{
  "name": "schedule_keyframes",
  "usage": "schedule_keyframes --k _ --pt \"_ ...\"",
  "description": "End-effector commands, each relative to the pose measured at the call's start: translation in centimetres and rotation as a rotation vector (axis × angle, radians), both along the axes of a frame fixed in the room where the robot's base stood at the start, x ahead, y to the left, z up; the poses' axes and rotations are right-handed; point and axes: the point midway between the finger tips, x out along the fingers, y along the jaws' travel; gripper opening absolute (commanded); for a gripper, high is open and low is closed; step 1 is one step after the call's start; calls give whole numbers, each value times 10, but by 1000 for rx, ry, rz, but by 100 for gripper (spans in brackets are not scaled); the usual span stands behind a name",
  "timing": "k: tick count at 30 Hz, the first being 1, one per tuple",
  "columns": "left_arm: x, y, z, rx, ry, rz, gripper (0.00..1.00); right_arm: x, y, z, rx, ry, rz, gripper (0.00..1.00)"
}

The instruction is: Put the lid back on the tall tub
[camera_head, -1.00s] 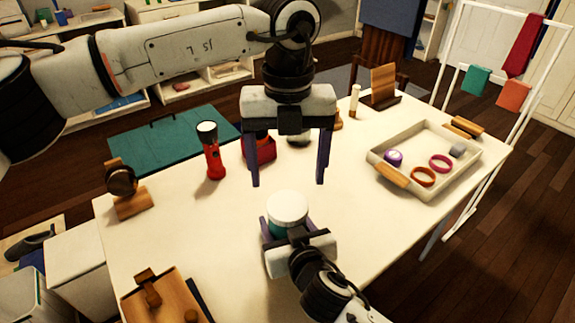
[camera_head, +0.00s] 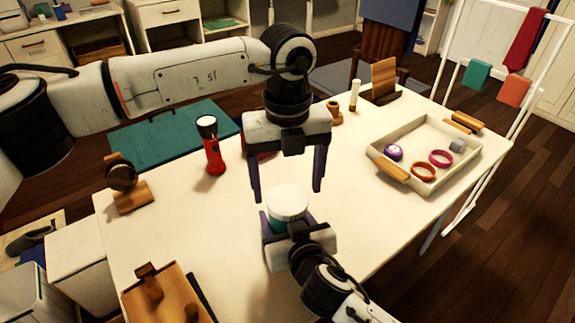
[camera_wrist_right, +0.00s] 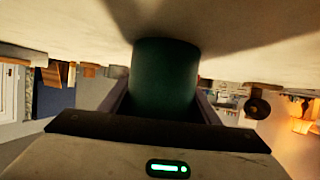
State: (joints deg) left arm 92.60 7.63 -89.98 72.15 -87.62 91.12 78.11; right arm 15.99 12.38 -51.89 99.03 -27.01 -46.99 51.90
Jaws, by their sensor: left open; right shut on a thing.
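The tall tub (camera_head: 289,224) is teal green and stands upright at the near middle of the table. A white round top (camera_head: 287,202), which looks like the lid, covers its upper end; whether it is fully seated cannot be told. My right gripper (camera_head: 286,230) is shut around the tub's body from the near side. The green tub wall (camera_wrist_right: 165,80) fills the space between its fingers in the right wrist view. My left gripper (camera_head: 287,196) is open and points down, its fingertips just above or behind the white top, with nothing between them.
A red torch (camera_head: 213,152) stands left of my left gripper, and a red item behind it is partly hidden. A cream tray (camera_head: 425,191) with rings lies at the right. Wooden stands (camera_head: 128,183) and a wooden board (camera_head: 168,300) line the left side. The middle right is clear.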

Motion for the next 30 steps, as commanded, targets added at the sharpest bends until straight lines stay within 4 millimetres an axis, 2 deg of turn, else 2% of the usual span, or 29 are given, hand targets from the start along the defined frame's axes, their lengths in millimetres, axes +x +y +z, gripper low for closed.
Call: schedule_keyframes --k 3,6,17,24,30 --pt "0 0 -16 1 1 1 77 0 0 0 0 0 0 0" --pt "0 0 -23 1 0 1 77 0 0 0 0 0 0 0" --pt "0 0 -27 0 -1 0 77 0 0 0 0 0 0 0" --pt "0 0 -26 0 -1 0 36 0 0 0 0 0 0 0" --pt "0 0 -26 0 -1 -1 33 0 0 0 0 0 0 0"
